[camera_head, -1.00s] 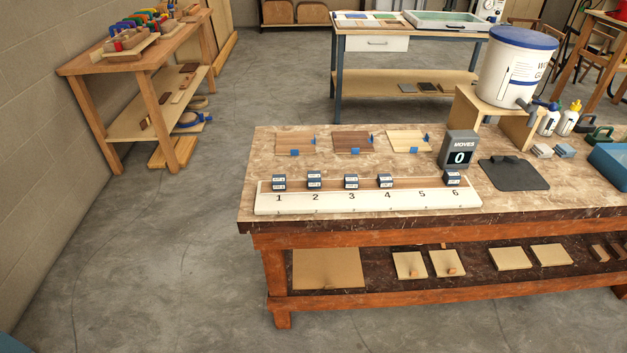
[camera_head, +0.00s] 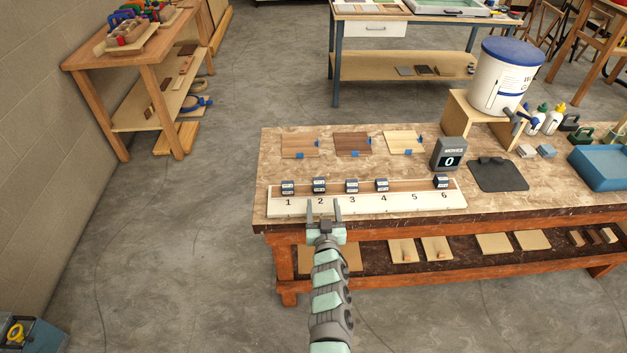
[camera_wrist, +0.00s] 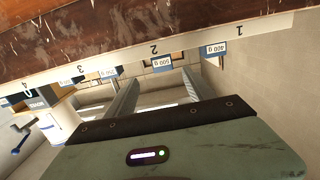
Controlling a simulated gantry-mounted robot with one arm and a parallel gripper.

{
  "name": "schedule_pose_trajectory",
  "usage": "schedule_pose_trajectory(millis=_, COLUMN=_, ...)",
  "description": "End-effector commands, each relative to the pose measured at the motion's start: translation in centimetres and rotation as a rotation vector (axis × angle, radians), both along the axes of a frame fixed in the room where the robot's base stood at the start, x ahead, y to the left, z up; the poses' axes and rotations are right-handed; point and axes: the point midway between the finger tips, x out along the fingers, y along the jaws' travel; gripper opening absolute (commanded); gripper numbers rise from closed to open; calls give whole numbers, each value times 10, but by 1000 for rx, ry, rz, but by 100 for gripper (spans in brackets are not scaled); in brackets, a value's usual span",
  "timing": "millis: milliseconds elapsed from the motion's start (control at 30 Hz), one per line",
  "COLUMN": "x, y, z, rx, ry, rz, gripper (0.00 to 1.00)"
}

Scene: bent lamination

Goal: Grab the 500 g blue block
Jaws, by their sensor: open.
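Several small dark blue blocks with white labels stand on the white numbered board (camera_head: 400,204), at positions 1, 2, 3, 4 and 6; position 5 is empty. In the wrist view, where the scene appears inverted, the block at 2 (camera_wrist: 162,63) reads 500 g; it also shows in the head view (camera_head: 319,186). The block at 1 (camera_wrist: 214,49) reads 400 g. The label at 3 (camera_wrist: 107,73) is hard to read. My gripper (camera_head: 323,206) is open and empty, at the front of the board near position 2, apart from the blocks. Its fingers (camera_wrist: 158,82) point towards the 500 g block.
The board lies near the bench's front edge (camera_head: 380,223). Behind it lie three wood panels (camera_head: 352,145) with blue clips. A counter reading 0 (camera_head: 449,153) and a dark mat (camera_head: 497,175) stand to the right. The floor left of the bench is clear.

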Motion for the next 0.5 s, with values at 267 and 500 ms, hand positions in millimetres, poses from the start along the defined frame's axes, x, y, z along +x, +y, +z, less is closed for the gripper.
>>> schedule_pose_trajectory(millis=267, x=29, y=3, z=-5, rx=1, ry=-1, rz=1, gripper=62)
schedule_pose_trajectory(millis=500, x=47, y=5, z=-4, rx=1, ry=-5, rz=3, gripper=62)
